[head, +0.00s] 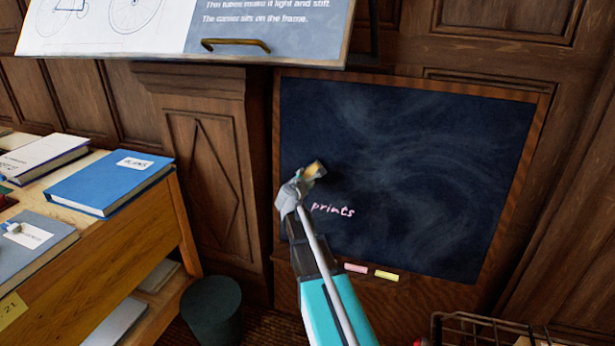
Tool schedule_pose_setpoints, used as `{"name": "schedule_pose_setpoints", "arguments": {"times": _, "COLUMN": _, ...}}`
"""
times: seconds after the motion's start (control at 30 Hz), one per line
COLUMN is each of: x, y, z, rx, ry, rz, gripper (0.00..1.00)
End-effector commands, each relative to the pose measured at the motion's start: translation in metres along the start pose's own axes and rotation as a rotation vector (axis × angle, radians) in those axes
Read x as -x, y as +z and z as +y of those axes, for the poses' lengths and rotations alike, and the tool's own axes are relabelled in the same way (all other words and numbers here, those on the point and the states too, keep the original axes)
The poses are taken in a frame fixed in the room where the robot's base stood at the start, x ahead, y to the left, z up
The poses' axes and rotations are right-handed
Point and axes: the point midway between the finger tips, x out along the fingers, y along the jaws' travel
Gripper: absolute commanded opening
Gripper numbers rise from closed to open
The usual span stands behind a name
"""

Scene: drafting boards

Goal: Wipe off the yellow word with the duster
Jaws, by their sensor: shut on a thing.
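My gripper (302,180) is shut on the duster (315,170), a small block with a tan side showing. It is at the left-middle of the dark chalkboard (430,160). The duster seems to be at or very close to the board's surface; I cannot tell if they touch. A pink word, "prints" (334,210), is written just below and right of the duster. No yellow word shows on the board; the part behind my gripper and arm is hidden. Pale smears cover much of the board.
A pink chalk (356,268) and a yellow chalk (387,275) lie on the ledge below the board. A drafting board (270,20) overhangs its top. A desk with books (110,183) and a dark bin (211,308) stand left. A wire basket (480,325) is lower right.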

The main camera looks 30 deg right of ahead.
Motion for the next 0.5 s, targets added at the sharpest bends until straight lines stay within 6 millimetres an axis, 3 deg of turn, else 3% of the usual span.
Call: {"name": "schedule_pose_setpoints", "arguments": {"times": 0.5, "x": 0.033, "y": -0.004, "z": 0.000, "rx": 0.000, "ry": 0.000, "rz": 0.000, "gripper": 0.21}}
